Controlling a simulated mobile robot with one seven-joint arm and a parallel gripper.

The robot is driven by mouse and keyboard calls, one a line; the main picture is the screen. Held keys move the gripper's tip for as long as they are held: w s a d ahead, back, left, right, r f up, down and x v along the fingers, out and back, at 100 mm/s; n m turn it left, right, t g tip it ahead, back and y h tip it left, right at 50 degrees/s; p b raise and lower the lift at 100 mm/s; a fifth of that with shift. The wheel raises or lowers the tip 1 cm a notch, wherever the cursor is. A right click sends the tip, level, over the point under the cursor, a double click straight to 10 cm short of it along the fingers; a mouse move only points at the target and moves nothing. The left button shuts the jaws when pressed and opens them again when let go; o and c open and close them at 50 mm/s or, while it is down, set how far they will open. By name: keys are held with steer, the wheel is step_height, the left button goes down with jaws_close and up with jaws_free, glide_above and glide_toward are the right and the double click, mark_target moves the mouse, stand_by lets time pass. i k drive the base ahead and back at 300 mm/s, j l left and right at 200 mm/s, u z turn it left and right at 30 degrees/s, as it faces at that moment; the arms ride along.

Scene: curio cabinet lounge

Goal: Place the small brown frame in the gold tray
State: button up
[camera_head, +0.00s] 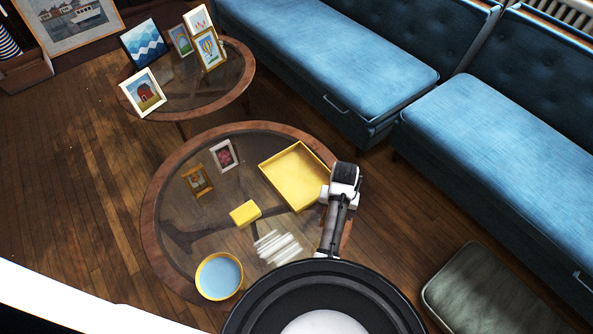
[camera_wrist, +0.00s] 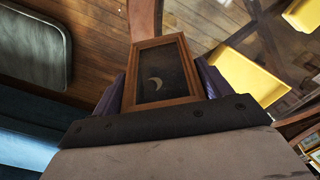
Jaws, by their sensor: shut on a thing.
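The small brown frame (camera_wrist: 160,73) has a wooden border and a dark picture with a pale crescent. My gripper (camera_wrist: 163,88) is shut on it, one finger at each side, in the wrist view. The gold tray (camera_wrist: 245,75) shows to the right of the frame there, apart from it. In the head view the tray (camera_head: 297,177) lies empty on the round glass table, near its right rim. My gripper (camera_head: 343,182) is at the tray's right side in that view, and the held frame is hidden there.
The glass table (camera_head: 150,225) also bears a yellow box (camera_head: 245,213), a yellow bowl (camera_head: 219,276), a gold-brown frame (camera_head: 198,180) and a white frame (camera_head: 223,155). A second table (camera_head: 205,98) holds several frames. Blue sofas (camera_head: 330,70) and a green ottoman (camera_head: 490,295) stand at right.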

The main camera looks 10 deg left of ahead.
mark_target(301, 191)
steer(key=i+l+u, duration=0.25)
steer(key=l+u, duration=0.25)
steer(key=i+l+u, duration=0.2)
steer(key=l, duration=0.2)
steer(key=l+u, duration=0.25)
